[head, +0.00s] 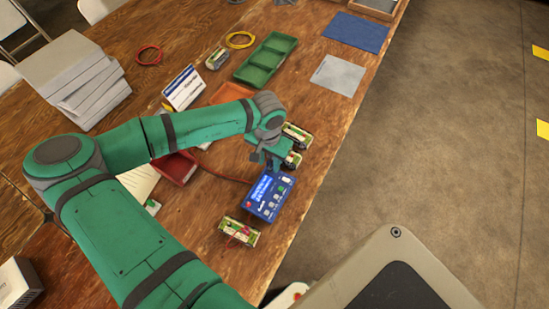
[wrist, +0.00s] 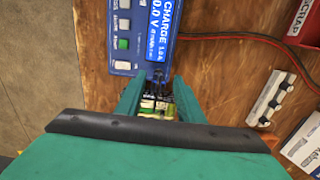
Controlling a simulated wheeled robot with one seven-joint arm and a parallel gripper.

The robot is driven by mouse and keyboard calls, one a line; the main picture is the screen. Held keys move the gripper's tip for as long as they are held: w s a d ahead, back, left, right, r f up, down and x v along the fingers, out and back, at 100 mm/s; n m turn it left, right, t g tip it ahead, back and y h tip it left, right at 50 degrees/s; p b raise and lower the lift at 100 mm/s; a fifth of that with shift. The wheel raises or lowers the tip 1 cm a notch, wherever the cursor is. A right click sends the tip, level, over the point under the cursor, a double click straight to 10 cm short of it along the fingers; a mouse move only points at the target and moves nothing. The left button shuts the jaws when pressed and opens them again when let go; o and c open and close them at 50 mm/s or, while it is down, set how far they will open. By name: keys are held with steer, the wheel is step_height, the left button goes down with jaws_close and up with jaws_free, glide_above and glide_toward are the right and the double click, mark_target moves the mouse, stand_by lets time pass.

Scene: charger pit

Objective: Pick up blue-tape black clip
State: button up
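My gripper (wrist: 159,80) points down over the bench just beside the blue charger (wrist: 138,35). Its two green fingers stand apart, with a gap between them. A small dark piece, probably the black clip (wrist: 158,82), shows in that gap; blue tape on it cannot be made out. A green-and-white battery pack (wrist: 157,107) lies below it, partly hidden by my wrist. In the head view my gripper (head: 270,162) hides the clip. The charger (head: 267,196) is just below it there, and a battery pack (head: 297,136) is just above right.
Another battery pack with red leads (head: 239,232) lies below the charger. A red-and-black cable (wrist: 235,37) runs from the charger. A red box (head: 177,169), green tray (head: 266,59), grey pad (head: 338,75) and blue mat (head: 356,32) lie around. The bench edge is close on the right.

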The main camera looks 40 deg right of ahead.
steer(key=shift+f, duration=0.15)
jaws_close()
steer(key=shift+a, duration=0.1)
steer(key=shift+w, duration=0.1)
steer(key=shift+r, duration=0.35)
step_height(320, 180, up, 2)
steer(key=shift+r, duration=0.1)
steer(key=s+a+r, duration=0.2)
steer(key=s+r, duration=0.3)
steer(key=s, duration=0.1)
steer(key=s+a+r, duration=0.3)
steer(key=s+r, duration=0.2)
steer(key=s, duration=0.2)
steer(key=shift+a, duration=0.25)
